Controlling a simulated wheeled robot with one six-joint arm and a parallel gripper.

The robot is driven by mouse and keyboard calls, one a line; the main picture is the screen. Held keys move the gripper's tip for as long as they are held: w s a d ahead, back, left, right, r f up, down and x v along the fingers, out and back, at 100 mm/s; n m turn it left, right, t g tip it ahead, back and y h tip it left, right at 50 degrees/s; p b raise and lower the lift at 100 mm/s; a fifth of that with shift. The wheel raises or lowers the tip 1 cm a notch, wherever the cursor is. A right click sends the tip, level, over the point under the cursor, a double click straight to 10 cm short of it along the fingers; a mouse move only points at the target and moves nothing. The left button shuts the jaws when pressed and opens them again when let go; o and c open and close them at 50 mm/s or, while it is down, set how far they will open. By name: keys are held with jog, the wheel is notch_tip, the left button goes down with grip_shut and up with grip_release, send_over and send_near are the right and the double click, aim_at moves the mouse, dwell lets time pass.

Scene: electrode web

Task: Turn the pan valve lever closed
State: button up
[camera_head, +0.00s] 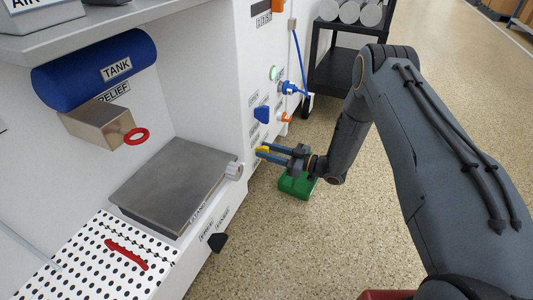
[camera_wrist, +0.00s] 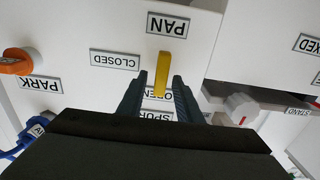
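The pan valve lever is a yellow bar (camera_wrist: 163,74) on the white panel (camera_wrist: 105,35), beside the PAN label (camera_wrist: 168,25). In the wrist view it points down the picture toward the OPEN label (camera_wrist: 158,94), which my gripper partly hides. The CLOSED label (camera_wrist: 115,60) is to the left of the lever. My gripper (camera_wrist: 159,78) is open, with one dark finger on each side of the lever's lower part; I cannot tell whether either touches it. In the head view my gripper (camera_head: 263,153) is at the panel, by the yellow lever (camera_head: 263,149).
An orange knob (camera_wrist: 15,61) by the PARK label is at the left in the wrist view; a pale knob (camera_wrist: 240,103) is at the right. A blue knob (camera_head: 262,114) is above my gripper in the head view.

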jog(key=shift+w+a, duration=0.1)
jog(key=shift+a, duration=0.1)
jog(key=shift+c, duration=0.4)
grip_shut()
jog(key=shift+m, duration=0.3)
jog(key=m, duration=0.2)
jog(key=m+p, duration=0.1)
jog(key=m, duration=0.2)
jog(key=shift+w+d+f+m, duration=0.15)
jog(key=shift+w+d+m, duration=0.05)
jog(key=shift+w+m, duration=0.15)
jog(key=m, duration=0.3)
jog(key=f+m, duration=0.1)
jog(key=m, duration=0.7)
jog(key=shift+w+d+f+m, duration=0.15)
jog(key=shift+w+f+m, duration=0.1)
jog(key=shift+w, duration=0.1)
